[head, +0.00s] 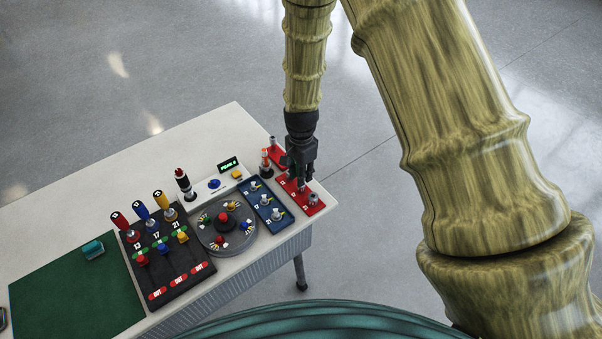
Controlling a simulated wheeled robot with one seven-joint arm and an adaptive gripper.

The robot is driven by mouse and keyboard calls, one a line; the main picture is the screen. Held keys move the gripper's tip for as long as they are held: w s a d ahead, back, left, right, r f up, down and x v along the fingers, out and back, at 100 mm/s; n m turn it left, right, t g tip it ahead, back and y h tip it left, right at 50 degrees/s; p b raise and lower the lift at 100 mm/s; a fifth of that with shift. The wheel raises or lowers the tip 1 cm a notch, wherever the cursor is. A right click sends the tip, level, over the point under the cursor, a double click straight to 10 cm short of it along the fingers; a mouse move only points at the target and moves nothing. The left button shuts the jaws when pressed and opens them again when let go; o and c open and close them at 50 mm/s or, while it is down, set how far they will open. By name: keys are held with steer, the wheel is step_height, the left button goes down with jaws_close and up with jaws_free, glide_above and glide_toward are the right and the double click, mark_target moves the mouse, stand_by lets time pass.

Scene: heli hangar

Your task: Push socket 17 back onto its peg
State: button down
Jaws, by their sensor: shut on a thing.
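A red strip (283,184) with pegs and small silver sockets lies at the right end of the white table. One socket (313,198) stands at its near end and another (273,141) at its far end. My gripper (301,183) points down over the middle of the strip, shut on what seems to be a small socket. The gripper mostly hides it, and I cannot tell whether it is on a peg. The numbers on the strip are too small to read, so I cannot tell which socket is 17.
A black board (181,278) holds coloured-handled tools. A green mat (72,292) lies farther left. The table's right edge is close to the strip.

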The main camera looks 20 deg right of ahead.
steer(key=shift+r+p, duration=0.5)
steer(key=shift+r, duration=0.2)
steer(key=shift+r+p, duration=1.6)
steer(key=shift+r, duration=0.55)
